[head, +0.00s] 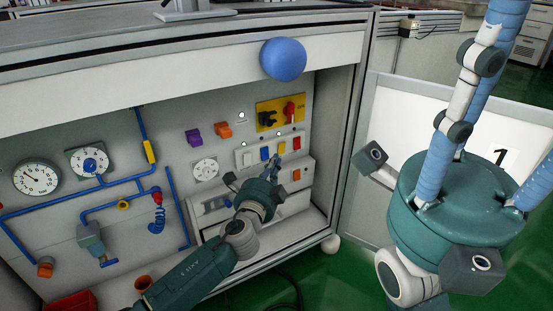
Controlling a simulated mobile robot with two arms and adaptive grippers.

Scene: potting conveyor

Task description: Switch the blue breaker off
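The blue breaker (265,153) sits in a row of small switches on a light panel inside the cabinet. A white switch is to its left, and a yellow (281,147) and a red one (297,143) are to its right. My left gripper (275,164) is in front of the panel, just below and right of the blue breaker in the picture. I cannot tell whether it touches the panel. Its fingertips are small and overlap the panel, so their opening is unclear. The breaker's lever position is too small to read. I do not make out my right gripper.
A blue ball (283,59) is at the cabinet's upper front edge. A yellow plate (280,113) with black and red knobs is above the breakers. Gauges (36,179) and blue pipes are at left. A white panel (405,118) marked 1 is at right.

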